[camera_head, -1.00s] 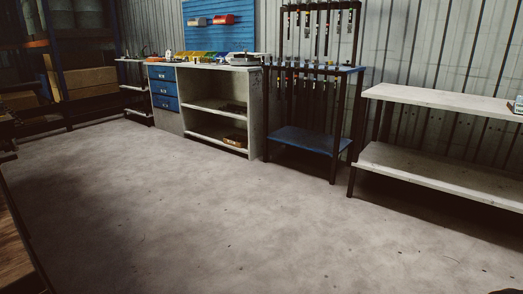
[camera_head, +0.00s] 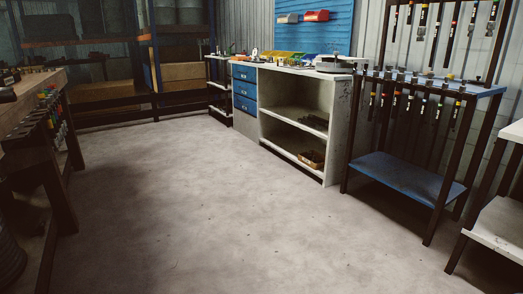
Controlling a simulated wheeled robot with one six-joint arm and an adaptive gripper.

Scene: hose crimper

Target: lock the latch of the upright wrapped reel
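I cannot make out an upright wrapped reel or its latch in this view. My gripper is not in view. A dark round ribbed object (camera_head: 10,258) is cut off at the lower left edge, and I cannot tell what it is.
A wooden workbench (camera_head: 38,84) with hanging tools stands at left. Dark racking (camera_head: 102,92) is at the back left. A cabinet (camera_head: 336,118) with blue drawers (camera_head: 244,88), a blue tool rack (camera_head: 408,178) and a pale bench (camera_head: 498,232) line the right. The floor (camera_head: 190,200) between is clear.

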